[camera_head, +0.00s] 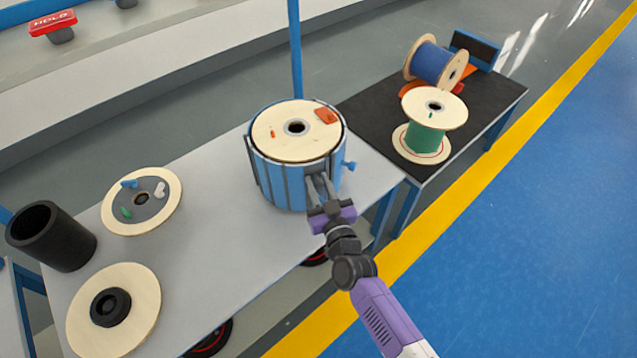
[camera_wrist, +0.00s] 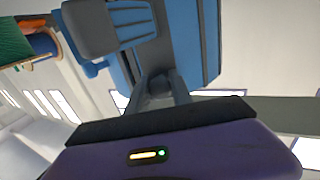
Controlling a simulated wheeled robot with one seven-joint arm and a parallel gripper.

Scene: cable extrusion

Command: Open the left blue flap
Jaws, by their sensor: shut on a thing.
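A blue slatted drum cover (camera_head: 275,178) stands upright on the grey table, around a spool with a round wooden top (camera_head: 297,130). Its curved blue flaps look closed around the spool. I cannot tell exactly where the left flap ends. My gripper (camera_head: 317,183) is at the front right of the cover, its fingers shut on a small part at the blue flap's front. In the wrist view my fingers (camera_wrist: 163,86) meet against the blue panel (camera_wrist: 185,40); a grey block and blue ribbed part (camera_wrist: 133,22) sit close above them. The gripped part is mostly hidden by the fingers.
A blue knob (camera_head: 349,165) sticks out on the cover's right. A black table (camera_head: 375,115) with a green spool (camera_head: 427,138) and a blue spool (camera_head: 436,63) stands at right. A black cylinder (camera_head: 50,238) and wooden discs (camera_head: 140,280) lie at left. A blue post (camera_head: 296,45) rises behind.

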